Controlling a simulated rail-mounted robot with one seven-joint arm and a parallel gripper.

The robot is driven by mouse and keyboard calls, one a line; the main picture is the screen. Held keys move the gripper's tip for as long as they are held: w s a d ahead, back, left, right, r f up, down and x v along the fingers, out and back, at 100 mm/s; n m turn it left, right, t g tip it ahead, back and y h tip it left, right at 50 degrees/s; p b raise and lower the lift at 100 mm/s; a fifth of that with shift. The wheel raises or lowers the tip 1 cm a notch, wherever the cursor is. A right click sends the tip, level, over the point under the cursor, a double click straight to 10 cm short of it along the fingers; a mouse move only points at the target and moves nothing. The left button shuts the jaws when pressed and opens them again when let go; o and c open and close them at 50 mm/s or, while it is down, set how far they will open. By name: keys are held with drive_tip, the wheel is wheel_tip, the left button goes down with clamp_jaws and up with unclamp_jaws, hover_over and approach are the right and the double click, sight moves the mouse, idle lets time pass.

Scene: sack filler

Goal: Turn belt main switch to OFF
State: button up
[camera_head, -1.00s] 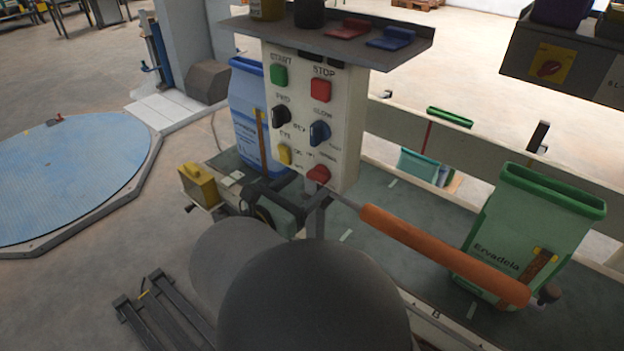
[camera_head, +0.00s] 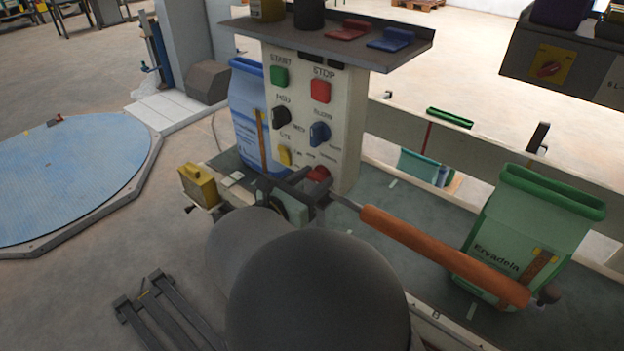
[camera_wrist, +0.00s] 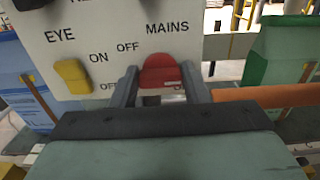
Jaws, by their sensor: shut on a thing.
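The red MAINS switch (camera_head: 318,173) sits at the bottom right of the white control panel (camera_head: 348,125). In the wrist view, the switch (camera_wrist: 160,72) stands upright between my fingers, with MAINS printed above it and OFF to its upper left. My gripper (camera_head: 312,187) is shut on the switch; in the wrist view my gripper (camera_wrist: 162,88) has one finger on each side of it. The switch's lower part and the lettering below it are partly hidden by my gripper.
The yellow EYE switch (camera_wrist: 74,77) is close on the left. An orange-handled bar (camera_head: 440,252) slopes away right of my gripper. A blue sack (camera_head: 247,120) stands left of the panel, a green sack (camera_head: 520,240) to the right. A shelf (camera_head: 340,42) overhangs the panel.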

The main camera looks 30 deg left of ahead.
drive_tip(key=shift+r+n+p, duration=0.15)
drive_tip(key=shift+n+p, duration=0.15)
drive_tip(key=shift+p, duration=0.35)
drive_tip(key=n+p, duration=0.1)
drive_tip(key=p, duration=0.1)
drive_tip(key=n+p, duration=0.1)
drive_tip(key=p, duration=0.2)
drive_tip(key=shift+r+n, duration=0.25)
drive_tip(key=shift+n, duration=0.15)
drive_tip(key=n+p, duration=0.2)
drive_tip(key=p, duration=0.1)
drive_tip(key=n+p, duration=0.2)
drive_tip(key=p, duration=0.1)
drive_tip(key=shift+a+f+n+p, duration=0.15)
drive_tip(key=shift+n+p, duration=0.15)
drive_tip(key=shift+p, duration=0.1)
drive_tip(key=n+p, duration=0.5)
drive_tip(key=shift+f+p, duration=0.2)
drive_tip(key=shift+p, duration=0.1)
drive_tip(key=shift+f+n+p, duration=0.15)
drive_tip(key=shift+n+p, duration=0.65)
drive_tip(key=shift+n, duration=0.4)
drive_tip(key=shift+f+n+p, duration=0.1)
drive_tip(key=shift+n+p, duration=0.65)
drive_tip(key=shift+n, duration=0.45)
drive_tip(key=o, duration=1)
